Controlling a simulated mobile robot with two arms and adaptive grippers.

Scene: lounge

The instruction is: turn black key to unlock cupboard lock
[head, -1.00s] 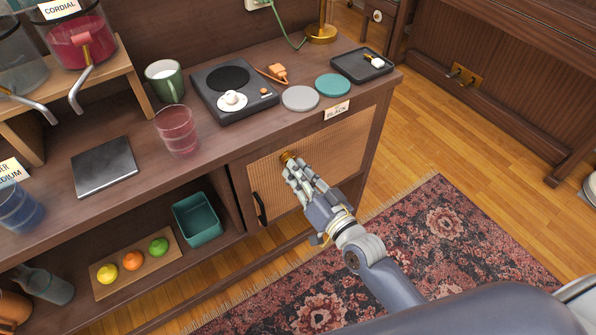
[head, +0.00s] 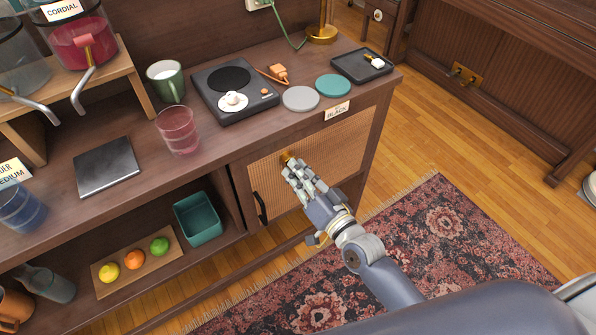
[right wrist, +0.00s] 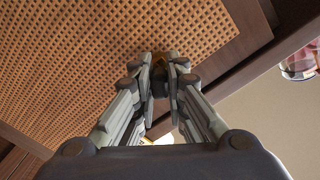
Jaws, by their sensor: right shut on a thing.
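The cupboard door (head: 330,150) has a woven cane panel and a black handle (head: 261,208) on its left side. It looks closed. The brass lock (head: 287,157) is near the panel's top; it also shows between the fingertips in the right wrist view (right wrist: 158,60). My right gripper (head: 292,168) is at the lock, its fingers closed on a small dark piece, the black key (right wrist: 159,83), mostly hidden between the fingertips. How far the key is turned cannot be seen. My left gripper is not in view.
A label reading "BLACK" (head: 337,111) sits on the counter edge above the door. A black tray (head: 345,71) at the counter's right holds a white-tagged brass key (head: 369,57). A glass (head: 178,131) stands near the front edge. The rug (head: 440,225) is below.

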